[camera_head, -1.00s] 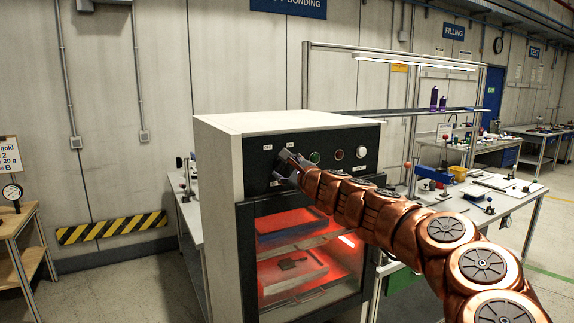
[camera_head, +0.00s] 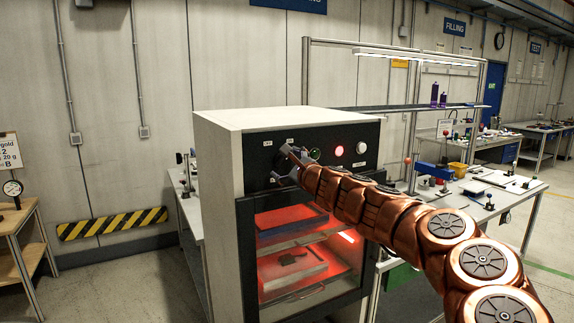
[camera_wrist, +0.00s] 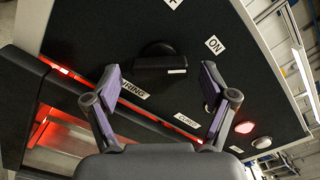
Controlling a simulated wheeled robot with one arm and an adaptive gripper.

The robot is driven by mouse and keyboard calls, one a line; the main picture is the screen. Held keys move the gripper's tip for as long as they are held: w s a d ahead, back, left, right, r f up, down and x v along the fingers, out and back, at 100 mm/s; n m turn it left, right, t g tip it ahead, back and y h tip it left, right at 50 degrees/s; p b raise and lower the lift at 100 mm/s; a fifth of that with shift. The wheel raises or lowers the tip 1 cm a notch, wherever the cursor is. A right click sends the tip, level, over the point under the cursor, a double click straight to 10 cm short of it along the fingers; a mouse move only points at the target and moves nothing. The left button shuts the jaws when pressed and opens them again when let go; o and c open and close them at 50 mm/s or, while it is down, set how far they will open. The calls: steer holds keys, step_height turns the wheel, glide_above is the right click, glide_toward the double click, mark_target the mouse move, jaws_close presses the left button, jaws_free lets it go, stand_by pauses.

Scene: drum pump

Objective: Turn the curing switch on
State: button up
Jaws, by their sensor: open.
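The curing switch is a black rotary knob (camera_wrist: 157,54) on the dark control panel (camera_wrist: 225,85) of the oven. It has a bar handle with a white mark near its right end in the wrist view. A CURING label lies beside it; an ON label (camera_wrist: 214,45) is at its upper right, and another label is partly cut off at the top edge. My gripper (camera_wrist: 161,76) is open, its purple-padded fingers on either side below the knob, apparently not gripping it. In the head view my gripper (camera_head: 287,160) is at the panel and hides the knob.
A red lamp (camera_head: 339,151) glows on the panel beside a paler lamp (camera_head: 361,149). The oven (camera_head: 222,185) has a glass door with trays under red light. A workbench (camera_head: 483,205) stands behind at right.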

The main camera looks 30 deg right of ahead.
steer(key=s+a, duration=0.1)
steer(key=s, duration=1.1)
stand_by(0.5)
stand_by(0.5)
steer(key=s+a+f+n+g+y, duration=0.15)
steer(key=a+n+y, duration=0.4)
steer(key=a, duration=0.75)
steer(key=s+a+f+n+g+y, duration=0.1)
steer(key=a+f+n+g+y, duration=0.2)
steer(key=a+n, duration=0.8)
steer(key=s+a+f+n+g, duration=0.4)
steer(key=s+a+f+g, duration=0.2)
steer(key=s+a+f, duration=0.4)
steer(key=s+f+n+g+h, duration=0.4)
steer(key=s+f+n+g, duration=0.2)
steer(key=s+f, duration=0.6)
steer(key=s+d+f+n+g+h, duration=0.1)
steer(key=s+d+f+g+h, duration=0.1)
steer(key=s+d, duration=0.4)
steer(key=s+g+h, duration=0.1)
steer(key=s, duration=0.3)
steer(key=shift+s+d+n+b, duration=0.2)
steer(key=shift+d+n+b, duration=0.1)
steer(key=shift+n, duration=0.05)
